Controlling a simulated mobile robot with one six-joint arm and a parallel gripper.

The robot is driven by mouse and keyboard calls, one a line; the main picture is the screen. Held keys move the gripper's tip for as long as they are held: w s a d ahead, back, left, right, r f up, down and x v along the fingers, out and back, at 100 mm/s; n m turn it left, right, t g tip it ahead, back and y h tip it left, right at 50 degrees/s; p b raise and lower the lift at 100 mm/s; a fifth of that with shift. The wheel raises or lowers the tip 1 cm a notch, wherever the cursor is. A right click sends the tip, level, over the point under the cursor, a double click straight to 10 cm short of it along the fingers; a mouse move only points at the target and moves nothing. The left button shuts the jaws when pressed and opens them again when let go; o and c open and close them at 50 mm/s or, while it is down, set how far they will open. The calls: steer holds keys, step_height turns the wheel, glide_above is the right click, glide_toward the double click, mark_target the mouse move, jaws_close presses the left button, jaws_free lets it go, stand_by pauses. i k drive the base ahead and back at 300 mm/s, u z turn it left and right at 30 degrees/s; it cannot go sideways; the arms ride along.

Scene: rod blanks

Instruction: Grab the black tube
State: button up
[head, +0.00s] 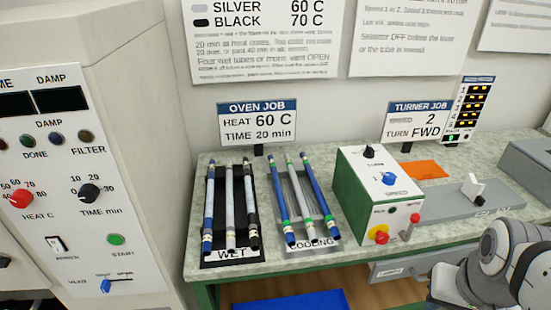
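The black tube (250,203) lies in the tray labelled WET (238,257), as the rightmost of three tubes there. Its near end has a pale band and a dark tip. Beside it lie a silver tube (230,205) and, at the left, a tube with blue and pale sections (209,208). All three run from the back of the bench toward the front. Part of my arm shows at the lower right, well apart from the tubes. My gripper's fingers are not visible.
The COOLING tray (326,242) holds blue and silver tubes just to the right. A green and white control box (376,200) stands beyond it. A tall oven panel (90,170) stands at the left. An orange mat (425,169) lies farther right on the bench.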

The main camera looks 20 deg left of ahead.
mark_target(254, 236)
steer(key=u, duration=0.6)
steer(key=i, duration=0.85)
steer(key=u, duration=0.55)
